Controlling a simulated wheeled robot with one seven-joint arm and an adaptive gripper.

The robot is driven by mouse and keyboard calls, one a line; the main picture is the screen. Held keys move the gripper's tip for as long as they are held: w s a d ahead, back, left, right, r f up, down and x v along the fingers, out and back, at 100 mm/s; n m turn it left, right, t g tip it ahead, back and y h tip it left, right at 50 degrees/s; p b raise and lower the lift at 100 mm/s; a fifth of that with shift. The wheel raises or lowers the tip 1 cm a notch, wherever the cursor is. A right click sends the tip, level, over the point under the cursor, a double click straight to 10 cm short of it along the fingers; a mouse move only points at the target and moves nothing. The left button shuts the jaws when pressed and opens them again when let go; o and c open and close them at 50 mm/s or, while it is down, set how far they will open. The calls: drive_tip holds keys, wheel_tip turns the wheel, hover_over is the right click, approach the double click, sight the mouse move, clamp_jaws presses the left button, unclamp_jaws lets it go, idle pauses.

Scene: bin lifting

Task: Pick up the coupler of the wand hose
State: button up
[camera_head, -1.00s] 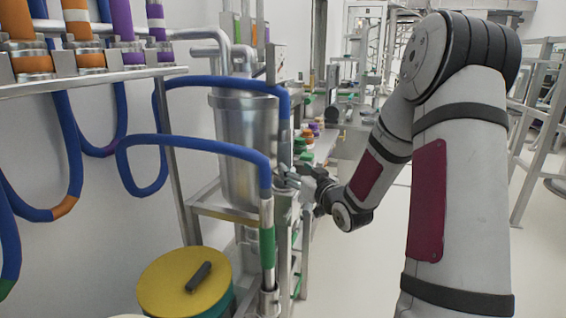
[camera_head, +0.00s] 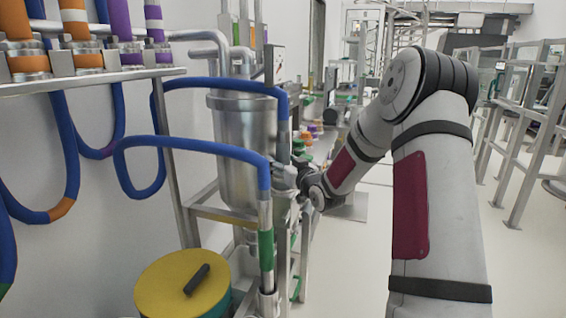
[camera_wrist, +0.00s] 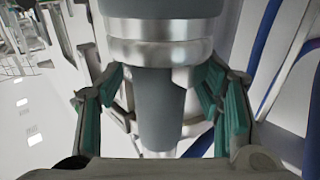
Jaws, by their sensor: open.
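In the head view a blue hose (camera_head: 200,145) bends down to a metal wand (camera_head: 265,212) with a green sleeve (camera_head: 266,250). My gripper (camera_head: 288,180) is just right of the hose end and partly hidden by it. In the wrist view a grey cylinder (camera_wrist: 160,110) with a ridged metal collar (camera_wrist: 160,40), which looks like the coupler, stands in front of my gripper (camera_wrist: 162,98). The green-padded fingers are spread on both sides of the cylinder, below the collar, with gaps visible. I cannot tell which hose this collar belongs to.
A metal tank (camera_head: 245,150) stands on a frame behind the hose. A yellow-lidded drum (camera_head: 183,280) with a black handle is at the lower front. A rack (camera_head: 100,75) holds several hose ends at upper left. The floor at right is clear up to a railing (camera_head: 510,150).

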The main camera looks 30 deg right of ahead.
sight(286, 132)
clamp_jaws()
drive_tip(key=shift+r, duration=0.15)
wheel_tip(286, 132, up, 10)
drive_tip(key=shift+f+p, duration=0.1)
drive_tip(key=shift+p, duration=0.55)
